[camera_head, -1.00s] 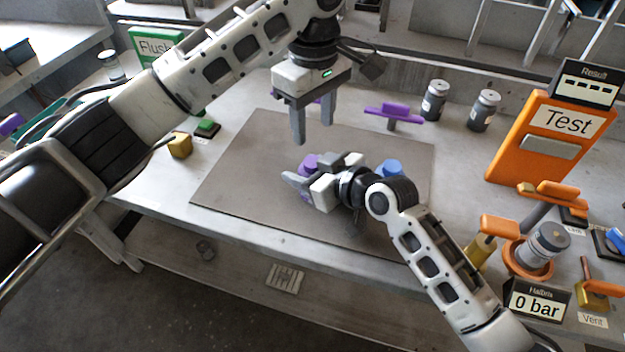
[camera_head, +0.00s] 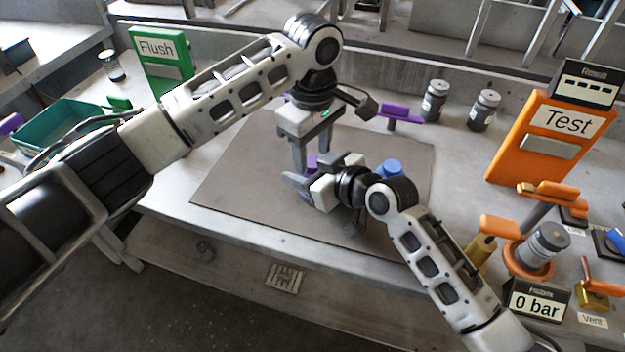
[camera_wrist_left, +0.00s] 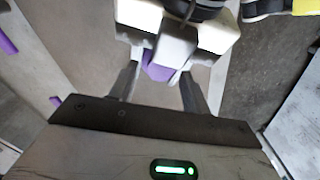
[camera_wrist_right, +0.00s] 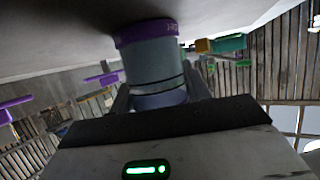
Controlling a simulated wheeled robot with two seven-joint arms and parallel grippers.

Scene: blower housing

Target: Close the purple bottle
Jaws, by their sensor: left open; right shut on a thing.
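The purple bottle is in my right gripper (camera_head: 304,180), which is shut on it over the grey mat. In the right wrist view, the bottle (camera_wrist_right: 152,62) has a grey body and a purple band at its upper end, between the fingers of my right gripper (camera_wrist_right: 157,98). My left gripper (camera_head: 312,156) is open, pointing down just above the bottle. A purple part (camera_head: 311,162) shows between its fingers. It also shows in the left wrist view (camera_wrist_left: 160,68), between the fingertips of my left gripper (camera_wrist_left: 160,80). Whether the fingers touch it, I cannot tell.
The grey mat (camera_head: 235,185) has free room at left. A blue round thing (camera_head: 389,167) is right of my right gripper. A purple handle (camera_head: 400,112) and two grey bottles (camera_head: 434,101) stand behind. An orange Test panel (camera_head: 545,140) stands right, a green Flush panel (camera_head: 162,62) left.

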